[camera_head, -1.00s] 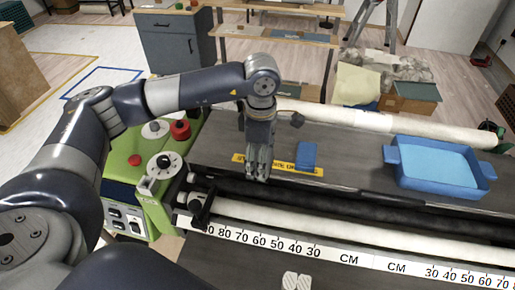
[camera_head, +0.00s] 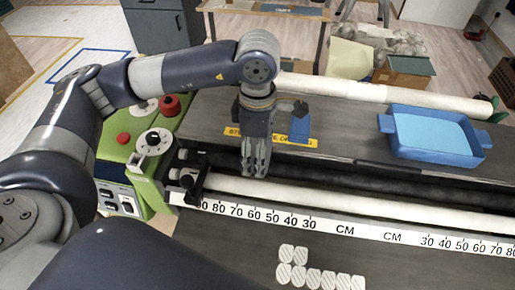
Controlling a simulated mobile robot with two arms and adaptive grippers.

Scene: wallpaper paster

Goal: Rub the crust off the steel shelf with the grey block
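My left gripper (camera_head: 256,172) hangs fingers down in front of the dark shelf, above the rollers and behind the white ruler. Its fingers look close together, with nothing visible between them; their opening is hard to judge from here. I see no clearly grey block. Several pale, hatched, rounded patches (camera_head: 315,278) lie on the dark front surface (camera_head: 400,270) at the bottom; I cannot tell whether they are the crust. My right gripper is not in view.
A blue tray (camera_head: 388,125) sits on the shelf at right. A long white roll (camera_head: 340,90) lies behind it. The white ruler (camera_head: 345,230) and rollers (camera_head: 400,200) cross the middle. The green machine end (camera_head: 118,150) with red knobs is at left. The front surface is otherwise clear.

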